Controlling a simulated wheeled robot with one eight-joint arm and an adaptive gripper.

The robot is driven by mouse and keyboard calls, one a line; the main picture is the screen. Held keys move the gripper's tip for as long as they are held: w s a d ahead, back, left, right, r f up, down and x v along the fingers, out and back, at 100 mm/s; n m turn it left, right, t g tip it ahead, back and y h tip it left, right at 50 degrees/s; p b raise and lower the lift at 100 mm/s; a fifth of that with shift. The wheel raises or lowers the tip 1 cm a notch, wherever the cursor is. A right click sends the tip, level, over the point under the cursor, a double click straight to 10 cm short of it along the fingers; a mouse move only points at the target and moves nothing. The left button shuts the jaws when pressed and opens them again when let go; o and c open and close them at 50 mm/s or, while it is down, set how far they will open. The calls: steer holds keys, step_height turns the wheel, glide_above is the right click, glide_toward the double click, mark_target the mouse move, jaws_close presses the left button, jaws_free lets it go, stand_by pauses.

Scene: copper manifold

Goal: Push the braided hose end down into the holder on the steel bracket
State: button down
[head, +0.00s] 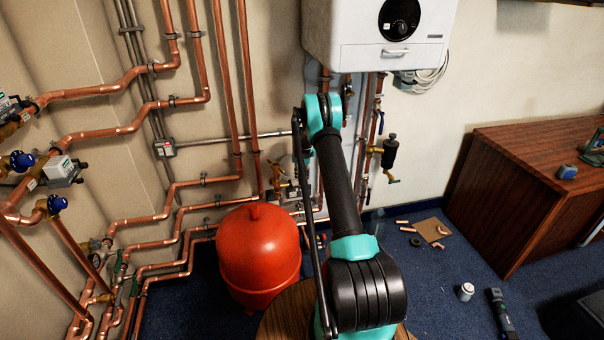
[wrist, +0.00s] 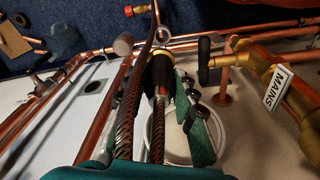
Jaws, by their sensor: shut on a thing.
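In the wrist view my gripper (wrist: 168,84) shows its teal body along the bottom edge and a green finger with black joints on the right. It is shut on the braided hose (wrist: 157,130), near a dark end piece with a red band and a silver ferrule. A second stretch of dark braided hose (wrist: 131,100) runs past on the left, up to the top edge. The other finger is largely hidden by the hoses. I cannot make out the holder or the steel bracket for certain. In the head view my own arm hides the gripper and hose end.
Copper pipes (wrist: 110,120) run close on the left; a brass valve tagged MAINS (wrist: 300,115) is close on the right. In the head view the white boiler (head: 375,35) hangs above, a red tank (head: 258,255) stands left, and a wooden cabinet (head: 530,180) stands right.

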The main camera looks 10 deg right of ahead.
mark_target(302, 186)
steer(key=shift+f, duration=3.25)
steer(key=shift+f, duration=0.3)
steer(key=shift+f, duration=1.15)
steer(key=shift+f, duration=0.75)
steer(key=c, duration=1.2)
jaws_free()
steer(key=shift+o, duration=0.2)
step_height(302, 186, up, 31)
